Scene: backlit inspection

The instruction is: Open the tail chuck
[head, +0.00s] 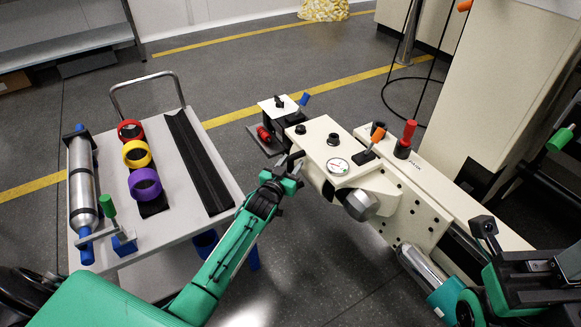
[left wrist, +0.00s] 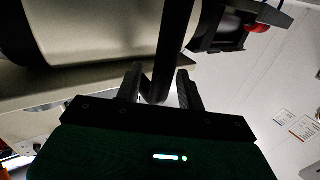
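The cream machine housing (head: 326,148) carries a round pressure gauge (head: 337,166), black knobs and an orange-tipped lever (head: 376,137). Which part is the tail chuck is not clear to me. My left gripper (head: 291,160) is at the housing's left end, in front of its lower side. In the left wrist view its two fingers (left wrist: 160,82) stand apart with a dark bar (left wrist: 174,45) between them. I cannot tell whether they touch the bar. A large pale cylindrical body (left wrist: 100,30) lies beyond. My right arm's dark end part (head: 487,232) is at lower right; its fingers are not clear.
A grey cart (head: 188,213) on the left holds a metal cylinder (head: 82,185), red, yellow and purple rings (head: 146,184) and a black rail (head: 198,165). A red-topped lever (head: 407,136) stands at the machine's right. Open floor lies behind the cart.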

